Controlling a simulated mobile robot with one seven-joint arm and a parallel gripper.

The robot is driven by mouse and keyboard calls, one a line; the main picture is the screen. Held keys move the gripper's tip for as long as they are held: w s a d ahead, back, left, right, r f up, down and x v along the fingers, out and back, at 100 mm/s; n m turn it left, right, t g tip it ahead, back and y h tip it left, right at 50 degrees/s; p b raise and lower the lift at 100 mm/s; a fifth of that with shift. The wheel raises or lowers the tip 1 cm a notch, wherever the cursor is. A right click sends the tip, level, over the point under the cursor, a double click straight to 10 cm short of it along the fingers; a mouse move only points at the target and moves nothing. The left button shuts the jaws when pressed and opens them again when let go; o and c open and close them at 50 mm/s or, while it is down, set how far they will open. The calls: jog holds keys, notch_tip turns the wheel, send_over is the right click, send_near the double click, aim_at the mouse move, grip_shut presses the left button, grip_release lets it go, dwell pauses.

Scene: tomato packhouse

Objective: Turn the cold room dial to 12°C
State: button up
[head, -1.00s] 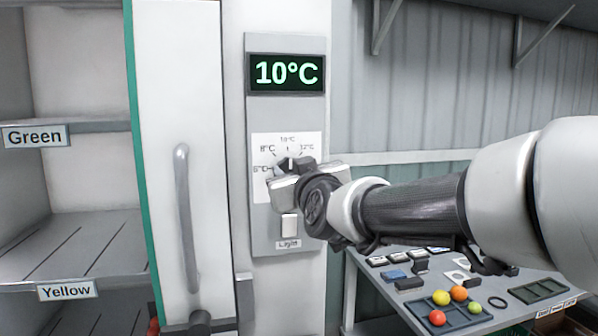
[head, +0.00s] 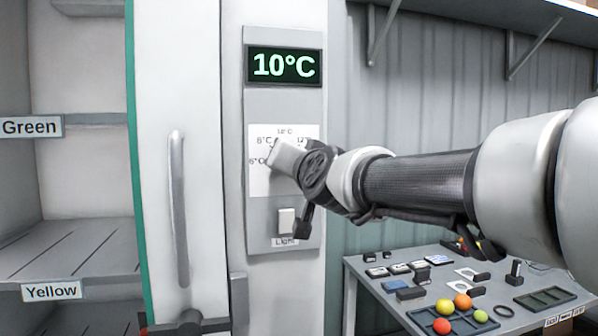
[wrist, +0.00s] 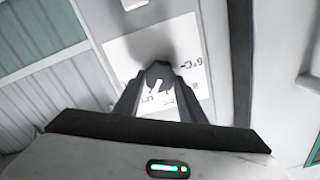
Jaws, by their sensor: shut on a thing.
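The cold room panel (head: 256,220) has a green display (head: 284,66) reading 10°C. Below it is a white scale plate (head: 258,180) with temperature marks; the 12°C mark at its upper right is partly covered. My gripper (head: 282,154) is at this plate and hides the dial in the head view. In the wrist view, my gripper (wrist: 158,72) is shut on the dial (wrist: 157,84), where a white pointer line shows between the dark fingers. The scale marks there appear upside down and partly covered.
A light switch (head: 286,220) sits just below my gripper. A door with a vertical handle (head: 179,210) is to the left, beside shelves labelled Green (head: 31,127) and Yellow (head: 52,290). A grey table (head: 375,290) with small items and coloured balls stands at lower right.

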jog(key=shift+m+b, duration=0.3)
jog(key=shift+m, duration=0.3)
jog(key=o, duration=1)
jog(key=shift+o, duration=0.2)
jog(key=p+v, duration=0.2)
jog(key=v, duration=1.5)
jog(key=shift+s+p, duration=0.25)
jog(key=shift+p, duration=0.15)
jog(key=shift+d, duration=0.1)
